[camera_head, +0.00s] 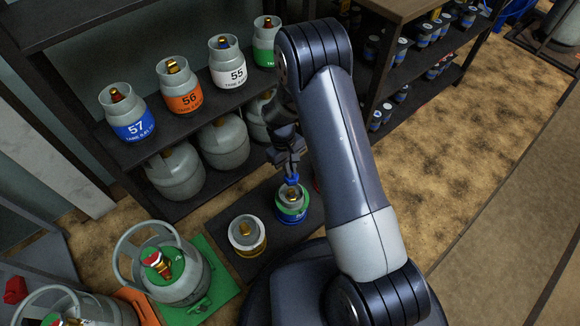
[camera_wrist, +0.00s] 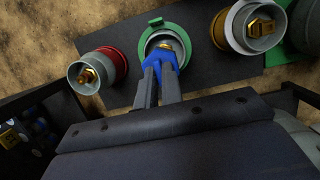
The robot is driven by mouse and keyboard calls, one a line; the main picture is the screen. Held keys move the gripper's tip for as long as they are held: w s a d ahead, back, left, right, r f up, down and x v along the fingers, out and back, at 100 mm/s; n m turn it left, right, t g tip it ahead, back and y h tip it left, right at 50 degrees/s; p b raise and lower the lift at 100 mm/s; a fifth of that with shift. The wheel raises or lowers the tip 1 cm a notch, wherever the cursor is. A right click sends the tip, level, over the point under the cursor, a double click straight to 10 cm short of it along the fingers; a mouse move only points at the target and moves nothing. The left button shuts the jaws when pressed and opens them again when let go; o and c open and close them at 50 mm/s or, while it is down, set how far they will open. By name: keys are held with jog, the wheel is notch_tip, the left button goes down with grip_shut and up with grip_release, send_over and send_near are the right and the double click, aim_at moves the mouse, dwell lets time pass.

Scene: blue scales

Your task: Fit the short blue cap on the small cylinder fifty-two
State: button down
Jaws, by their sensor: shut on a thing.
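My gripper (camera_head: 291,168) points down over a small grey cylinder (camera_head: 291,207) with a green and blue band. It is shut on the short blue cap (camera_head: 291,179), which is just above the brass valve. In the wrist view the fingers (camera_wrist: 159,75) hold the blue cap (camera_wrist: 165,55) inside the near part of the cylinder's open collar. This cylinder (camera_wrist: 183,40) has a green ring, and its brass valve shows just beyond the cap. I cannot tell whether cap and valve touch. The cylinder's number is not readable.
A yellow-banded cylinder (camera_head: 247,233) stands to the left on the same dark mat (camera_head: 243,268). A red-banded cylinder (camera_wrist: 98,70) stands on the other side, mostly hidden by my arm in the head view. Shelves behind hold numbered cylinders (camera_head: 180,90). A larger cylinder (camera_head: 165,270) stands front left.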

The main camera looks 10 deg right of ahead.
jog(key=b, duration=0.4)
send_over(292, 192)
jog(key=w, duration=0.1)
jog(key=shift+a+f, duration=0.15)
jog(key=shift+f, duration=1.5)
jog(key=shift+a+f, duration=0.15)
jog(key=shift+f, duration=1.45)
jog(key=shift+f+b, duration=1.15)
jog(key=shift+f, duration=0.6)
jog(key=c, duration=1.5)
grip_release()
jog(key=shift+r, duration=0.1)
jog(key=p+v, duration=0.4)
jog(key=v, duration=0.6)
jog(key=shift+r+p, duration=0.35)
jog(key=shift+p, duration=0.05)
